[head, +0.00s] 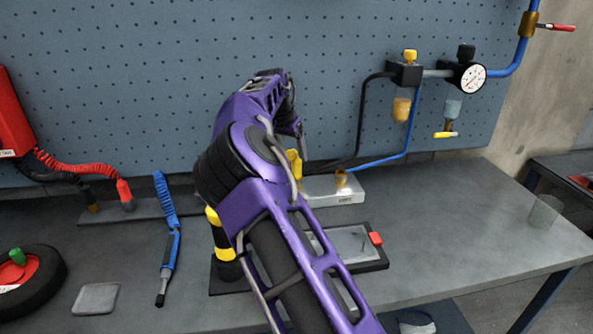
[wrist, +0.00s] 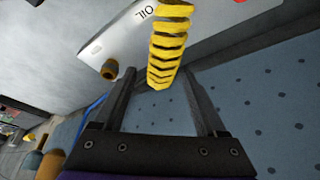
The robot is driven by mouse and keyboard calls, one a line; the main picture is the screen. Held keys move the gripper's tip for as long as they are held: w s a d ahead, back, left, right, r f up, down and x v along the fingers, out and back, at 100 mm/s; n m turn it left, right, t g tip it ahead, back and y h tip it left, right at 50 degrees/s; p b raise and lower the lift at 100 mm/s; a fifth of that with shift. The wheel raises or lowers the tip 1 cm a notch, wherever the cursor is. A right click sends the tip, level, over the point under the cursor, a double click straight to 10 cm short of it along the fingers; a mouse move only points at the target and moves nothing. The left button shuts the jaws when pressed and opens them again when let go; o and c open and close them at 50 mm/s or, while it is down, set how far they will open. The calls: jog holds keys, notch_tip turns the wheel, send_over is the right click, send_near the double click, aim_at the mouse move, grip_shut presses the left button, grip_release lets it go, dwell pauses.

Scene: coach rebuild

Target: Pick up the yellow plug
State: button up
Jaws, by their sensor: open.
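A yellow ribbed piece (wrist: 168,45), like a coil or the yellow plug's grip, hangs in front of a white block marked OIL in the wrist view. Its lower end lies between the fingertips of my gripper (wrist: 159,78). The fingers are apart, one on each side of it, and I see no clear contact. In the head view a bit of yellow (head: 293,165) shows beside my arm, at the left end of the white block (head: 330,190). My arm hides most of my gripper there. Which part is the plug's body, I cannot tell.
A brass fitting (wrist: 110,69) sticks out of the block, near the left finger. A blue coil hose (head: 166,205) and a red plug (head: 125,193) lie left of my arm. A black-rimmed tray (head: 375,262) stands in front.

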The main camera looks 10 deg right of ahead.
jog(key=shift+x, duration=3.15)
jog(key=shift+s, duration=0.1)
jog(key=shift+c, duration=0.3)
grip_shut()
